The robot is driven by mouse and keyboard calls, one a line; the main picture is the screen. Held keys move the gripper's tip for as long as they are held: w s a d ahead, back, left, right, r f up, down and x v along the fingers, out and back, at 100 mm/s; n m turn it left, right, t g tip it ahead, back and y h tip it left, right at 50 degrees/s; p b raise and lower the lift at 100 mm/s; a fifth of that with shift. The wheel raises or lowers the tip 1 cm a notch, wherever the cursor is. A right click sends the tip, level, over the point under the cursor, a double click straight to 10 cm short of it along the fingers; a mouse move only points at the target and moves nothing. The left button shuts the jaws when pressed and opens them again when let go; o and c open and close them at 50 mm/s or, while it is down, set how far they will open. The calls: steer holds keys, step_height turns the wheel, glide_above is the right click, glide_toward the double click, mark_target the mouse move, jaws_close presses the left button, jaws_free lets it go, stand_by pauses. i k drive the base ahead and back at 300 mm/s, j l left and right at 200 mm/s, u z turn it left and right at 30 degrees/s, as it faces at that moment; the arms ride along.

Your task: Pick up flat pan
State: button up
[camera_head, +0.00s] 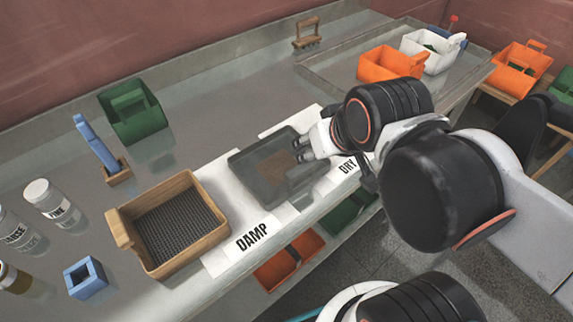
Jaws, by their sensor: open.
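The flat pan (256,176) is a shallow dark grey tray. It lies on white paper between the DAMP and DRY labels and has a patch of brown powder in it. My gripper (304,154) is open at the pan's right side, with its fingertips over or beside the right rim. I cannot tell whether the fingers touch the pan. My arm comes in from the right and covers part of the area right of the pan.
A wooden sieve box (205,238) stands left of the pan. A green scoop bin (133,112), a blue brush (97,144) in a holder, jars (47,198) and a blue block (86,276) are further left. Orange (388,66) and white (430,50) bins sit in a tray at the back right.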

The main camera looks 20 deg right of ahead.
mark_target(267, 167)
steer(key=k+j+z, duration=0.1)
steer(key=j+z, duration=0.25)
steer(key=k+j+z, duration=0.1)
steer(key=z, duration=0.25)
steer(key=k+j+z, duration=0.15)
steer(key=z, duration=0.2)
